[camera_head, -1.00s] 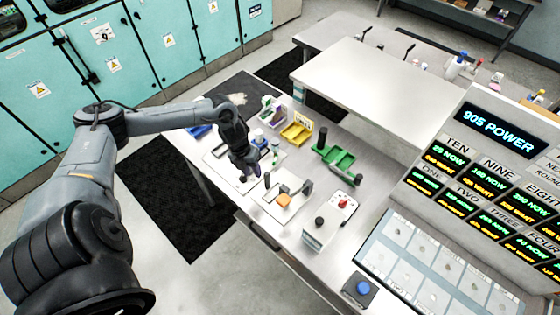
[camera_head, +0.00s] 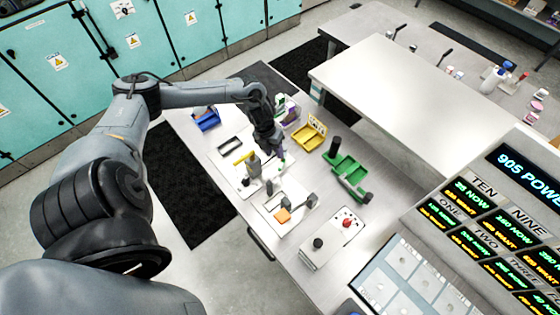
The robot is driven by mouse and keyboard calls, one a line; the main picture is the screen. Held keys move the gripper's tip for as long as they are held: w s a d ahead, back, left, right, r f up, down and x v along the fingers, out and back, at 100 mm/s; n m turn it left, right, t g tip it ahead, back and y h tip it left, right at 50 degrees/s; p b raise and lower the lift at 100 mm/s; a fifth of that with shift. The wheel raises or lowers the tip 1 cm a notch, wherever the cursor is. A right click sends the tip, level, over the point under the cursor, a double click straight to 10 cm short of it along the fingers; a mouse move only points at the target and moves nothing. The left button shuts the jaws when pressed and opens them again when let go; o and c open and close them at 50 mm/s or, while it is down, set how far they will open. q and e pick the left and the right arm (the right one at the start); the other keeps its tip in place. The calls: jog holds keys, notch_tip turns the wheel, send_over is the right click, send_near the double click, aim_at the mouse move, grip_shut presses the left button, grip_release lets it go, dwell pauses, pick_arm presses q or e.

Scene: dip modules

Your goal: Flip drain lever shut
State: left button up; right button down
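My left arm reaches in from the left. Its dark gripper (camera_head: 276,142) hangs over the far right edge of a white board on the bench. Its fingers are small and dark, so I cannot tell whether they are open or shut. A yellow bar (camera_head: 243,157), perhaps the drain lever, shows on that board left of the gripper. A grey upright part (camera_head: 254,166) stands beside it. The bar appears apart from the gripper. No part is clearly recognisable as the drain lever, and its position cannot be read. My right gripper is not in view.
Green trays (camera_head: 349,172), a yellow bin (camera_head: 310,136) and a blue bin (camera_head: 207,121) stand around. The bench's near left edge is clear.

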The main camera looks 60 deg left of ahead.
pick_arm(q)
jog(key=x, duration=0.8)
jog(key=shift+f+p, duration=0.15)
jog(key=shift+p, duration=0.15)
jog(key=shift+c, duration=0.5)
grip_shut()
